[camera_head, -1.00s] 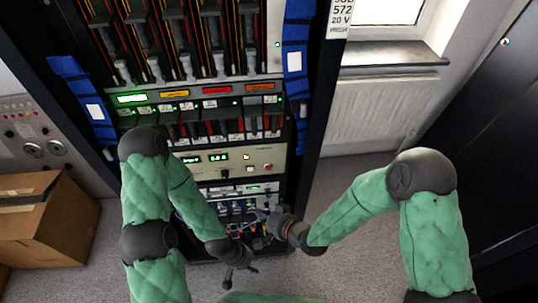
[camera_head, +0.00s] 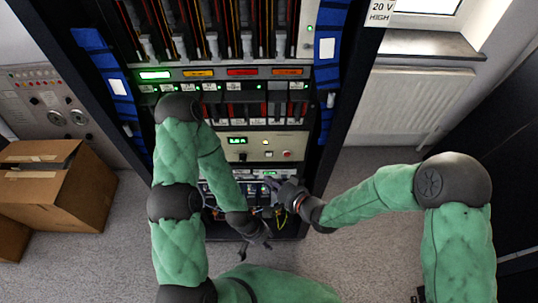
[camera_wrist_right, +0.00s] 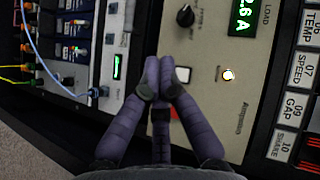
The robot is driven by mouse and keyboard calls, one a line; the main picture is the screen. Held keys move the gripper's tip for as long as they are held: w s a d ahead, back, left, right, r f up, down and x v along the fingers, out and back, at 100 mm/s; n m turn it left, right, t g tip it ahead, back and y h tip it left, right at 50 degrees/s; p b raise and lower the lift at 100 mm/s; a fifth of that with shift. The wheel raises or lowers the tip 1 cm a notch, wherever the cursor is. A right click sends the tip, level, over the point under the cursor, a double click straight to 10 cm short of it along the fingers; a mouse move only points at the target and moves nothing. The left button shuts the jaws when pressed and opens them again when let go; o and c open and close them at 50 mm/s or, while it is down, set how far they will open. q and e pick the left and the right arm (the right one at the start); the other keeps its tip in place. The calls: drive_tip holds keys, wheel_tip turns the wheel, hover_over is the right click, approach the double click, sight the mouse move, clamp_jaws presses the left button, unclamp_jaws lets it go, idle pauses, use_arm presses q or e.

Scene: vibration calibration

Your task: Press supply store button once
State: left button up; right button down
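The supply is a beige panel (camera_head: 250,153) low in the rack, with a green display (camera_head: 237,141) and small buttons. In the right wrist view its panel (camera_wrist_right: 255,115) shows a pale square button (camera_wrist_right: 183,74), a small lit round one (camera_wrist_right: 228,75) and a red one (camera_wrist_right: 176,112) partly behind a finger. No store label is readable. My right gripper (camera_head: 268,182) is just below the panel. In its wrist view the fingers (camera_wrist_right: 158,61) are together and empty, tips beside the pale button; contact cannot be told. My left gripper (camera_head: 255,249) hangs low, open and empty.
Below the supply is a unit with coloured cables (camera_wrist_right: 40,65). Labelled slots (camera_wrist_right: 298,72) lie on its other side. A cardboard box (camera_head: 62,185) stands on the floor at left. A radiator (camera_head: 412,103) is at right.

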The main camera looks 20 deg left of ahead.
drive_tip(key=w+a, duration=0.1)
drive_tip(key=w, duration=0.5)
drive_tip(key=shift+w+a, duration=0.2)
drive_tip(key=shift+a, duration=0.2)
idle(1.2)
drive_tip(key=shift+w+a, duration=0.1)
drive_tip(key=shift+w, duration=0.3)
drive_tip(key=shift+w+a, duration=0.1)
drive_tip(key=shift+w, duration=0.25)
idle(0.8)
drive_tip(key=shift+s, duration=0.1)
drive_tip(key=shift+s+d, duration=0.2)
drive_tip(key=shift+s, duration=0.45)
drive_tip(key=shift+s+d+p, duration=0.1)
drive_tip(key=shift+s+d, duration=0.15)
drive_tip(key=shift+s, duration=0.55)
drive_tip(key=shift+s+d+p, duration=0.15)
drive_tip(key=shift+s+d, duration=0.05)
drive_tip(key=shift+s, duration=0.6)
drive_tip(key=shift+s+d+p, duration=0.1)
drive_tip(key=shift+s+d, duration=0.15)
drive_tip(key=shift+s, duration=0.55)
